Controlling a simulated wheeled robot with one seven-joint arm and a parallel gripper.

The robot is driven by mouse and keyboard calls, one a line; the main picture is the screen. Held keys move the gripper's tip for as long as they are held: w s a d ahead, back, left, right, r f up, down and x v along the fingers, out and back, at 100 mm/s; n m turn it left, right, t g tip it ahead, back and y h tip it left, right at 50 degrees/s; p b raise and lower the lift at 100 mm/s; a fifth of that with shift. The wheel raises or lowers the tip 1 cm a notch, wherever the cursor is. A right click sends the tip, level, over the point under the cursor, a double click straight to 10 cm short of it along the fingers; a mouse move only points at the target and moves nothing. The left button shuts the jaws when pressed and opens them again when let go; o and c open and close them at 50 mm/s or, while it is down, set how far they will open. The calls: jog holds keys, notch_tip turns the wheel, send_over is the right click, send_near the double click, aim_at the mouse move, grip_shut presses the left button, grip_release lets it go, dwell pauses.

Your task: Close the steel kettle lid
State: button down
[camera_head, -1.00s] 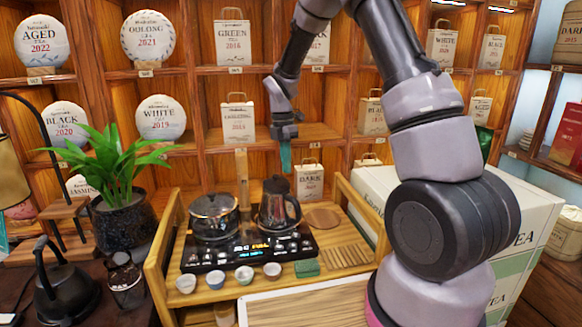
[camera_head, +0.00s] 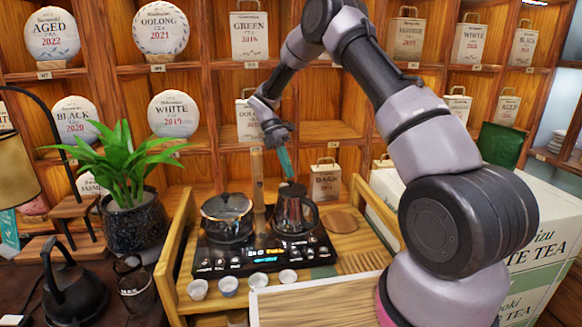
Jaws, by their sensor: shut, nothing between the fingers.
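A dark steel kettle (camera_head: 294,215) with a handle on its right side stands on the black cooktop (camera_head: 225,262), on the wooden tray stand. Its lid is small and dark at the top, and I cannot tell whether it is open or closed. My gripper (camera_head: 288,168) has teal fingers, shut and empty, pointing down and slightly right. The fingertips are just above the kettle's top in the picture; I cannot tell whether they touch it.
A lidded pot (camera_head: 228,216) stands left of the kettle, with a wooden post (camera_head: 258,180) behind. Small cups (camera_head: 229,286) line the front. A round wooden coaster (camera_head: 340,222) lies to the right. A potted plant (camera_head: 133,222) and black kettle (camera_head: 72,288) are at left.

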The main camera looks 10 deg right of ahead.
jog(key=shift+w+a+f, duration=0.15)
jog(key=shift+w+f, duration=0.15)
jog(key=shift+f, duration=0.2)
jog(key=shift+f, duration=0.15)
